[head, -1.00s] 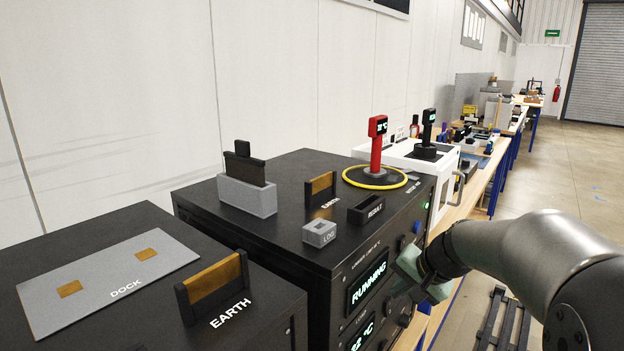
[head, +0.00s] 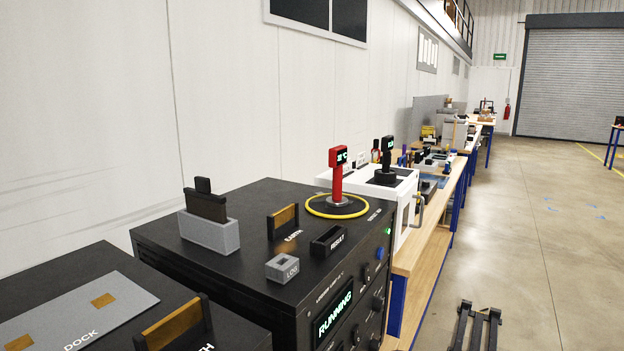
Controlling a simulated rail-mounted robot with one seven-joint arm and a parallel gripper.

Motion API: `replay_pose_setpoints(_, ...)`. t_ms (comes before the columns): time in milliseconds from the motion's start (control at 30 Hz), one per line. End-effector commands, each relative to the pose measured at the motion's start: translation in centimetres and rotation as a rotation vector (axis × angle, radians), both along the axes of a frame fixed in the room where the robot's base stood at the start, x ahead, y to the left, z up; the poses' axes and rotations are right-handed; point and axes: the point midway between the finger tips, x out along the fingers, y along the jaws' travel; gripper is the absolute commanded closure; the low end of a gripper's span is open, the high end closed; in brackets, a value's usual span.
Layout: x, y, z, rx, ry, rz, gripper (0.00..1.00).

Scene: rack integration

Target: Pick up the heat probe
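A red handheld device with a small lit display reading °C (head: 338,172) stands upright inside a yellow ring (head: 312,208) on top of a black cabinet (head: 160,238). It looks like the heat probe, though no label names it. A similar black device with a lit display (head: 388,158) stands upright on a white unit (head: 405,200) just behind it to the right.
The black cabinet also holds a grey holder with a black piece (head: 208,228), an EARTH bracket (head: 283,220), a RESULT slot (head: 328,239) and a LOG block (head: 282,267). A DOCK plate (head: 85,310) lies nearer. A wooden bench (head: 422,262) runs behind; floor at right is open.

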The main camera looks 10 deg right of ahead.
Motion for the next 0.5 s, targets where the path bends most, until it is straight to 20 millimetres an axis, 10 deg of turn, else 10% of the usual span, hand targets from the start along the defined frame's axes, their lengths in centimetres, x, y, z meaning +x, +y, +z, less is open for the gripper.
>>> replay_pose_setpoints(400,0.04,0.01,0.01,0.001,0.000,-0.001,1.00)
replay_pose_setpoints(500,0.04,0.01,0.02,0.001,-0.001,-0.001,0.75)
